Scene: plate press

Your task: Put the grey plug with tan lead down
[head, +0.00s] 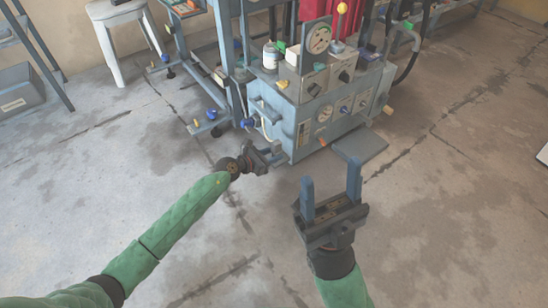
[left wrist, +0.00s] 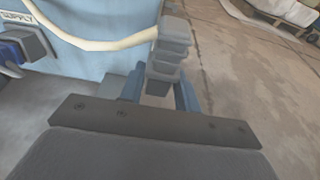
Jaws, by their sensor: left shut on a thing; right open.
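The grey plug (left wrist: 172,48) is a ribbed block in the left wrist view. My left gripper (left wrist: 172,92) is shut on it, with a blue finger on each side. The tan lead (left wrist: 95,42) runs left from the plug across the machine's blue side panel. In the head view my left gripper (head: 272,154) is beside the machine's lower left side, and the plug is too small to make out there. My right gripper (head: 331,180) is open and empty, in front of the machine above the floor.
The press machine (head: 305,130) carries gauges and knobs. Its side has a blue socket (left wrist: 18,48) by a "SUPPLY" label (left wrist: 16,17). A grey flat plate (head: 360,145) juts out at its front. A white stool (head: 117,12) stands at the back left. The floor in front is clear.

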